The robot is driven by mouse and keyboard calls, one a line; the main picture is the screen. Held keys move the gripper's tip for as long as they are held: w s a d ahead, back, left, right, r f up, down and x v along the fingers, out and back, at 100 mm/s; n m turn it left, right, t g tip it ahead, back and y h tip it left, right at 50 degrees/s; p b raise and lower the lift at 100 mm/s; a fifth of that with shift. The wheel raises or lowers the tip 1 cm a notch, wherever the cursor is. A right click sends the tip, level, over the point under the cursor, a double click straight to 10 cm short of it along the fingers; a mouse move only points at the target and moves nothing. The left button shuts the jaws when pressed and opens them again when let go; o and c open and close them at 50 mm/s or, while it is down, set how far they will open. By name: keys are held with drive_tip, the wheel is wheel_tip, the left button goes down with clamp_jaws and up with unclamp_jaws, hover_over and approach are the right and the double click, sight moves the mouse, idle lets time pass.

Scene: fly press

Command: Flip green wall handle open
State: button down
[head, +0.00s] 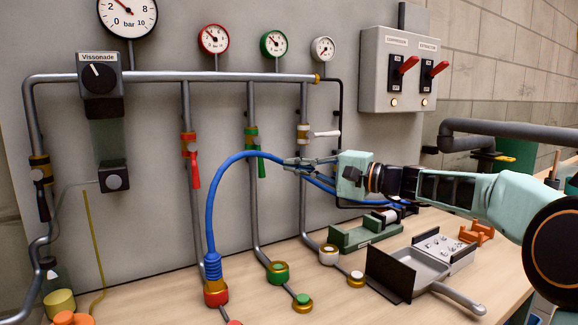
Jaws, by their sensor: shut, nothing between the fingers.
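The green wall handle (261,163) hangs down from a green and brass valve (251,137) on the second of three vertical pipes. A blue hose (224,164) arcs up from the bench and crosses close to the handle in the picture. My gripper (289,164) reaches in from the right, with its fingers pointing left. It is shut and holds nothing. The fingertips are just right of the green handle in the picture. I cannot tell how far they are from it in depth, or whether they touch the hose.
A red handle (195,170) hangs down on the left pipe; a white handle (327,134) sticks out sideways on the right pipe. A switch box (398,70) is on the wall. A green holder (365,235) and grey tray (405,267) stand on the bench below my arm.

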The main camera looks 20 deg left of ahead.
drive_tip(key=v, duration=0.9)
drive_tip(key=shift+s+r+p, duration=0.15)
drive_tip(key=shift+r+p, duration=0.15)
drive_tip(key=shift+d, duration=0.15)
